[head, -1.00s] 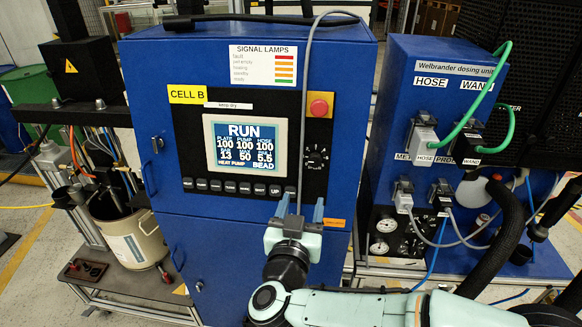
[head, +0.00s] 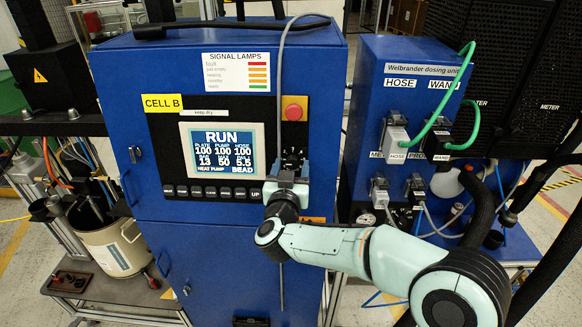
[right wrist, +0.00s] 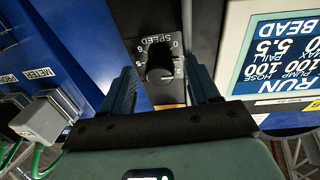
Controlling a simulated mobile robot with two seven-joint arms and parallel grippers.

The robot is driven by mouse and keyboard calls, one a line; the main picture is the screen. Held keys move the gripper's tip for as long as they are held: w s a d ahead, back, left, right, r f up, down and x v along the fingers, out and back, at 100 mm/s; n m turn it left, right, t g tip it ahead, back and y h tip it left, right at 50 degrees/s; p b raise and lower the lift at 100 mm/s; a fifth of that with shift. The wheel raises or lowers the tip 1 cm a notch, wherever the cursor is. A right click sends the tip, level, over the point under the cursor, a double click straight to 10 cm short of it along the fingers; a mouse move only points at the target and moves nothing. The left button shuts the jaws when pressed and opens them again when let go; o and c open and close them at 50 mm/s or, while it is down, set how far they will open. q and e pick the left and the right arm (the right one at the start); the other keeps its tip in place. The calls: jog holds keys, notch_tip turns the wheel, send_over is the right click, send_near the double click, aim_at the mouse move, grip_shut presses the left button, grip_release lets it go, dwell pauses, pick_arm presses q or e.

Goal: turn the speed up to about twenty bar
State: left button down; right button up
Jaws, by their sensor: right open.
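The speed knob (right wrist: 161,66) is a black dial with a white-numbered scale, marked SPEED, upside down in the right wrist view. My right gripper (right wrist: 160,76) is open, with one blue finger on either side of the knob. I cannot tell whether the fingers touch it. In the head view my right gripper (head: 290,168) covers most of the knob. The lit display (head: 221,149) reads RUN, with 100 for plate, pump and hose. Its lower left figure looks like 13, but the small row is blurred. My left gripper is not in view.
A red stop button (head: 293,109) sits above the knob on the blue cabinet (head: 205,65). A row of buttons (head: 211,192) runs under the display. The blue dosing unit (head: 405,65) with plugs and green cables stands to the right. A pail (head: 112,247) stands at lower left.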

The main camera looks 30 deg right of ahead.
jog(key=c, duration=1)
jog(key=shift+f+m+b, duration=0.1)
jog(key=shift+m+b, duration=0.35)
jog(key=shift+m, duration=0.45)
jog(key=shift+a+m+g, duration=0.1)
jog(key=shift+m+g, duration=0.4)
jog(key=shift+m, duration=0.4)
jog(key=shift+m+h+b, duration=0.3)
jog(key=shift+m, duration=0.7)
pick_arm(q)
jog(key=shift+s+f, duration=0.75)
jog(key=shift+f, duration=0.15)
pick_arm(e)
jog(key=o, duration=1)
